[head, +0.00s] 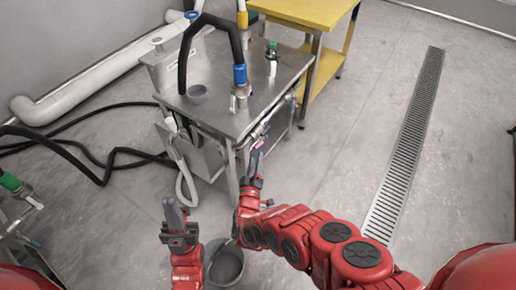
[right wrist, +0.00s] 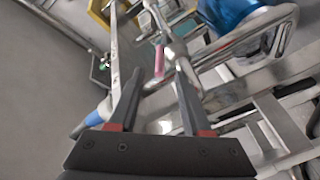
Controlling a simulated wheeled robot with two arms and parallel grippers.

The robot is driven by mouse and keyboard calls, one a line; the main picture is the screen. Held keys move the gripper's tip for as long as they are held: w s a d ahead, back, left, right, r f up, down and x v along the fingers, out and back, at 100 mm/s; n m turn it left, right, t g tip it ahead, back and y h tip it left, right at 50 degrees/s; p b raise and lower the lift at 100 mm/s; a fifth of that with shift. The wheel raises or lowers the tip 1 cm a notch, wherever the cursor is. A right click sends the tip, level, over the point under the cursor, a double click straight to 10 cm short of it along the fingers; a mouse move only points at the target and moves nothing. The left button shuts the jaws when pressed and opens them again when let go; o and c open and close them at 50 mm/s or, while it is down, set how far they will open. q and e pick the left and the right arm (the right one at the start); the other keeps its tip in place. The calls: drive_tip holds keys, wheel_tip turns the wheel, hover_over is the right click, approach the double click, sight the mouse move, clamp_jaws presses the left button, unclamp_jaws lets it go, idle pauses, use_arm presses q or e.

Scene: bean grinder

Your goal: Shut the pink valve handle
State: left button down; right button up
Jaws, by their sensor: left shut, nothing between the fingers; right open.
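The pink valve handle (right wrist: 159,60) shows in the right wrist view as a short, thin pink bar beside metal pipework. In that picture it lies between the tips of my right gripper (right wrist: 158,70), whose fingers are apart. I cannot tell how deep it sits between them or whether they touch it. In the head view my right gripper (head: 255,166) is at the front right side of the steel table, where the handle is too small to make out clearly. My left gripper (head: 174,214) is shut and empty, in front of the table and apart from it.
The steel table (head: 215,110) carries a black hose (head: 183,60), a blue-topped fitting (head: 240,84) and a green-capped bottle (head: 271,58). A yellow table (head: 305,12) stands behind. A grey bucket (head: 226,266) is on the floor near my arms. Floor at right, by the drain grate (head: 408,140), is clear.

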sight(258, 144)
drive_tip(key=w, duration=0.2)
drive_tip(key=w+b, duration=0.1)
drive_tip(key=w, duration=0.1)
drive_tip(key=w+d+b, duration=0.1)
drive_tip(key=w, duration=0.1)
drive_tip(key=shift+w+f, duration=0.15)
drive_tip(key=shift+w+d+r+b, duration=0.2)
drive_tip(key=shift+w+b, duration=0.2)
drive_tip(key=shift+w, duration=0.25)
clamp_jaws()
idle(0.6)
